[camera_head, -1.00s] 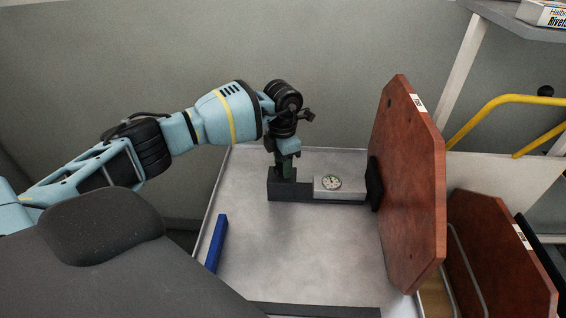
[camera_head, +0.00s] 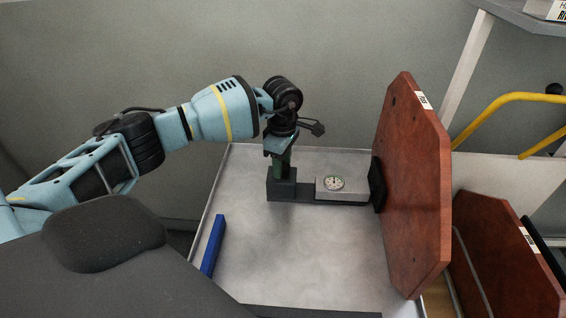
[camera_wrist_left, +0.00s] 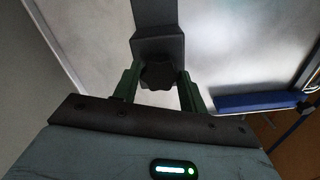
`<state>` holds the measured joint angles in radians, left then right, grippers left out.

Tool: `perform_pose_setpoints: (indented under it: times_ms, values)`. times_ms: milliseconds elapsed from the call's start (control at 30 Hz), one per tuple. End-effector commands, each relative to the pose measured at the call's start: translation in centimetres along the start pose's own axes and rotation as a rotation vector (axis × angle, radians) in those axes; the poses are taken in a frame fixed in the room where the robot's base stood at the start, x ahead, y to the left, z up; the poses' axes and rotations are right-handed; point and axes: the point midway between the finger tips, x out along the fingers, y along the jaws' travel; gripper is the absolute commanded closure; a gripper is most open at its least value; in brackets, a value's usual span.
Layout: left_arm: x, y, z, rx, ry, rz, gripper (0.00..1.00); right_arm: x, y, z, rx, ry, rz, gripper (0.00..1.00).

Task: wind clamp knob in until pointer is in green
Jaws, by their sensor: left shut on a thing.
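The dark clamp (camera_head: 282,190) stands on the grey table, with a pale block carrying a round gauge (camera_head: 333,183) at its right. The gauge is too small for me to read its pointer or any green zone. The dark lobed clamp knob (camera_wrist_left: 157,76) shows in the left wrist view between the green fingers of my left gripper (camera_wrist_left: 158,88). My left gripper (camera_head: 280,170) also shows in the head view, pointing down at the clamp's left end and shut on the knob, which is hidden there. My right gripper is not in view.
A reddish-brown board (camera_head: 412,185) stands upright against the black pad (camera_head: 377,184) at the clamp's right end. A blue bar (camera_head: 213,245) lies at the left edge of the table (camera_head: 300,255). The table's middle front is clear.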

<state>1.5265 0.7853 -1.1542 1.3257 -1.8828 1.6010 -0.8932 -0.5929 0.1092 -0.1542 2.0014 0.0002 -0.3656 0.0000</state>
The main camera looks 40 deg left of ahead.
Motion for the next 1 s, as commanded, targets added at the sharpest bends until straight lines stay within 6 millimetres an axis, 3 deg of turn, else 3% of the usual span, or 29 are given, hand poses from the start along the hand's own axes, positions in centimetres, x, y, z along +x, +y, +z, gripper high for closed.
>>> perform_pose_setpoints:
  times_ms: [733, 767, 900, 1000]
  values:
    - [-0.09, 0.01, 0.02, 0.091, -0.001, 0.001, 0.81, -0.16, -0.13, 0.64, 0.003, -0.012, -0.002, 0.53]
    - [-0.09, 0.01, 0.02, 0.091, -0.001, 0.001, 0.55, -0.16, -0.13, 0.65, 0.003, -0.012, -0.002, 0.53]
    - [-0.07, 0.01, 0.02, 0.09, -0.001, 0.001, 0.37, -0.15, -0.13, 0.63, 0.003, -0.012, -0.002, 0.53]
    - [-0.05, 0.0, 0.02, 0.09, -0.001, 0.001, 0.36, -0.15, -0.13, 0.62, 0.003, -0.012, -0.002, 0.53]
